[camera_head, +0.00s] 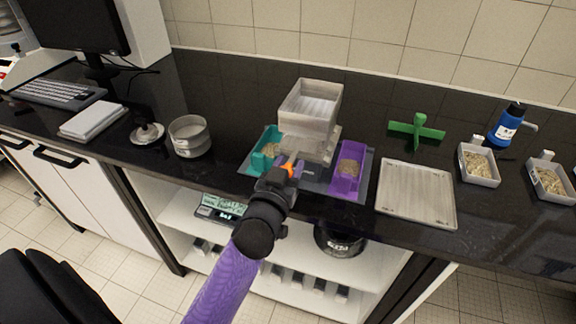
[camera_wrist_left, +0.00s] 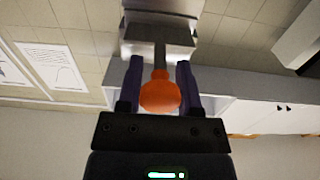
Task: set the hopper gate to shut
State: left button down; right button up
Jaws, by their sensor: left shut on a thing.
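The grey hopper (camera_head: 310,103) stands upright on a stepped metal body at the middle of the counter. An orange knob (camera_head: 291,169) on its front belongs to what looks like the gate handle. In the left wrist view the orange knob (camera_wrist_left: 160,93) sits on a grey rod leading to the metal body (camera_wrist_left: 160,32). My left gripper (camera_head: 283,172) is at the front of the hopper, shut on the orange knob, with one finger on each side of it in the wrist view (camera_wrist_left: 161,88). The gate plate itself is hidden. My right gripper is not in view.
A teal bin (camera_head: 259,160) and a purple bin (camera_head: 348,175), both with grainy material, flank the hopper. A grey tray (camera_head: 416,195) and a green cross-shaped piece (camera_head: 416,130) lie to the right. A round sieve (camera_head: 189,137) stands to the left.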

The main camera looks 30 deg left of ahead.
aim_at(296, 151)
pick_arm(q)
jog(key=shift+w, duration=0.1)
jog(key=x, duration=0.5)
jog(key=shift+a+b, duration=0.1)
jog(key=shift+b, duration=0.25)
jog(key=shift+r, duration=0.1)
jog(key=c, duration=0.7)
grip_release()
jog(key=o, duration=0.4)
jog(key=shift+w, duration=0.2)
jog(key=shift+s, duration=0.1)
